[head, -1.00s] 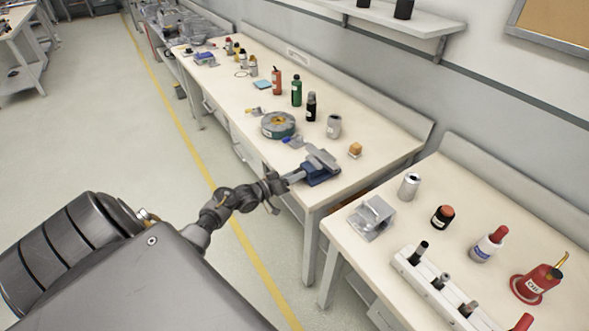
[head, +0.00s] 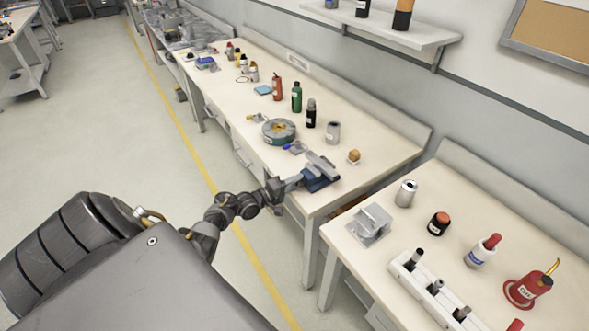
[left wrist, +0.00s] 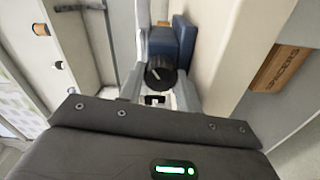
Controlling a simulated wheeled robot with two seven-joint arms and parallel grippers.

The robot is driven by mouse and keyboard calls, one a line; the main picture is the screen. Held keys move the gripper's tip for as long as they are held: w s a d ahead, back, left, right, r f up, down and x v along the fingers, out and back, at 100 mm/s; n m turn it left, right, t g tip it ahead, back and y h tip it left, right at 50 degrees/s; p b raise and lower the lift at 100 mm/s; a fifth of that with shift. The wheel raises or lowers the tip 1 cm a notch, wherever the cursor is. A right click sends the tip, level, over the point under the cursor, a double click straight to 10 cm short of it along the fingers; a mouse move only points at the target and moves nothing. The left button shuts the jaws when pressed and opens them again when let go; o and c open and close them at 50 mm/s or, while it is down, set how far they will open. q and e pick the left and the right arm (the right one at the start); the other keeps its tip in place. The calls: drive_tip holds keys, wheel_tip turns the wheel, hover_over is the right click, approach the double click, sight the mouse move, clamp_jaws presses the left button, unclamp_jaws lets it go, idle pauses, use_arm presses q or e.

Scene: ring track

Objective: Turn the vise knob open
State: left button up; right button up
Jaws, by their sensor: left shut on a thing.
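The blue and grey vise (head: 320,178) is fixed at the near right corner of the long bench. Its blue body (left wrist: 182,40) shows in the left wrist view. The dark round knob (left wrist: 161,73) with a pale mark on its face lies straight ahead of my left gripper (left wrist: 160,88). In the head view my left gripper (head: 291,183) reaches in from the left at the front of the vise. It is shut on the knob, with a light grey finger on each side. In the head view the gripper hides the knob. My right gripper is out of view.
A round green-grey reel (head: 279,131) and a small orange-brown block (head: 354,156) sit near the vise. Several bottles stand further back. A second bench at right holds a grey metal block (head: 371,224) and a tool rack (head: 425,284). The floor at left is clear.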

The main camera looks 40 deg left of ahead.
use_arm(q)
drive_tip(key=shift+n, duration=0.6)
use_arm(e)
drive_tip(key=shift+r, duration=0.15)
use_arm(q)
drive_tip(key=o, duration=1)
drive_tip(key=shift+f, duration=0.1)
drive_tip(key=shift+s, duration=0.1)
